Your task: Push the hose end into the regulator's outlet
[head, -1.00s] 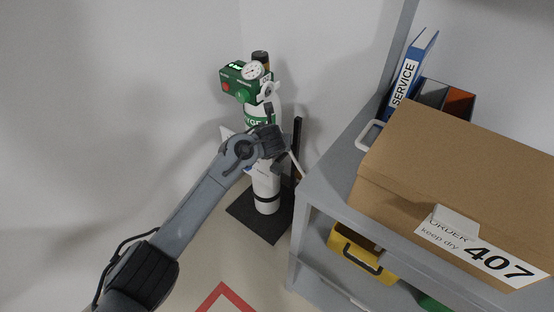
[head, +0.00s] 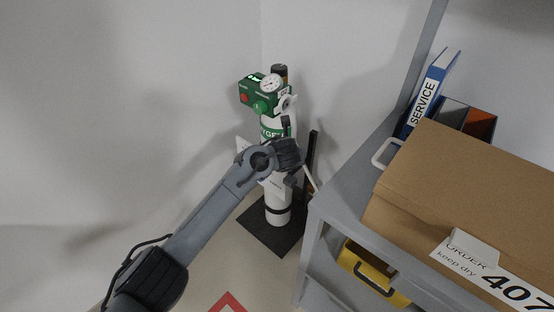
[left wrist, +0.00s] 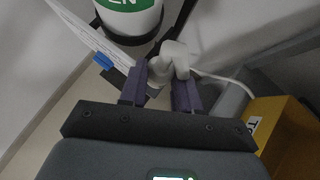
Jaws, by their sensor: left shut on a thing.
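The green regulator (head: 262,95), with a round gauge (head: 271,82), sits atop a white oxygen cylinder (head: 277,208). A pale fitting (head: 288,103) shows at the regulator's right; I cannot tell whether it is the outlet. My left gripper (left wrist: 160,82) is shut on a white elbow-shaped hose end (left wrist: 176,56), below and in front of the cylinder's green label. A thin white hose (left wrist: 228,81) trails right. In the head view my wrist, beside the cylinder and below the regulator, largely hides the fingers and hose end. The hose end is apart from the regulator. My right gripper is not in view.
A grey shelf (head: 338,180) stands close on the right, with a cardboard box (head: 465,190), blue binder (head: 432,92) and yellow bin (head: 372,274). A dark post (head: 312,152) is beside the cylinder, and walls are close behind. Open floor lies front left.

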